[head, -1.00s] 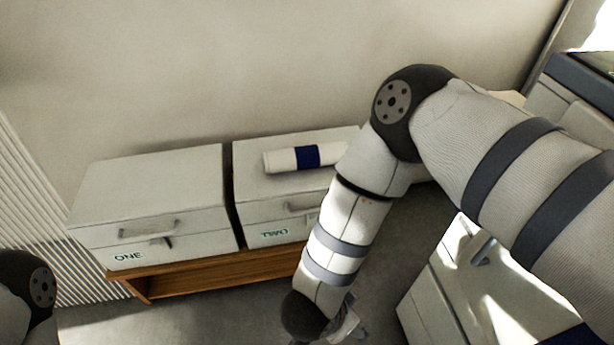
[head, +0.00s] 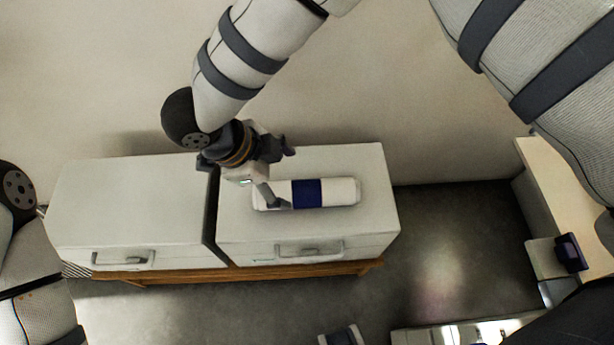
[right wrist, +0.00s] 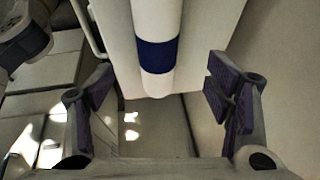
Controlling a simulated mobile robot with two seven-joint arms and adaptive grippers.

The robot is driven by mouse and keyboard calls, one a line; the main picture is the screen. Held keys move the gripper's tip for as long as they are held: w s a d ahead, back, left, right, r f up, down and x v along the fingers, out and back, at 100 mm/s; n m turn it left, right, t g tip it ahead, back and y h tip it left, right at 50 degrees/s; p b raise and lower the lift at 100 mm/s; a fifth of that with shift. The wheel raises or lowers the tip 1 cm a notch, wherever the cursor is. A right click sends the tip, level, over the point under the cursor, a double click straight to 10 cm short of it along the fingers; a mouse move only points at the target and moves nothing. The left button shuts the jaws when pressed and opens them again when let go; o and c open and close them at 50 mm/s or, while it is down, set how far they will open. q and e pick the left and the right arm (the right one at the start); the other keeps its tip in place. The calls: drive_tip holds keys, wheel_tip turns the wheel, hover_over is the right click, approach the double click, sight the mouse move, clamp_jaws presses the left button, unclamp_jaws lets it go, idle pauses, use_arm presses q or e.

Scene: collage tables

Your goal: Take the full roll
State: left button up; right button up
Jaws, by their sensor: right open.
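A white roll with a dark blue band (head: 335,192) lies on its side on top of the right white drawer box (head: 365,225). My right gripper (head: 280,178) is open at the roll's left end, with one finger on the wall side and one on the front side. In the right wrist view, the roll (right wrist: 157,55) extends from the top edge to between the two spread fingers, with gaps on both sides. I cannot tell from the head view whether the front finger touches the roll. My left arm shows at the left edge; its gripper is out of view.
A left white drawer box (head: 130,200) stands beside the right one, with a narrow dark gap between. Both sit on a low wooden bench (head: 300,272) against the wall. A wood-topped surface (head: 570,190) is at the right. Grey floor (head: 460,240) lies open between.

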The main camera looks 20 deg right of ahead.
sight(300, 190)
drive_tip(key=x, duration=0.9)
drive_tip(key=shift+s+d+f+b, duration=0.2)
drive_tip(key=shift+f+b, duration=0.15)
drive_tip(key=c, duration=1.4)
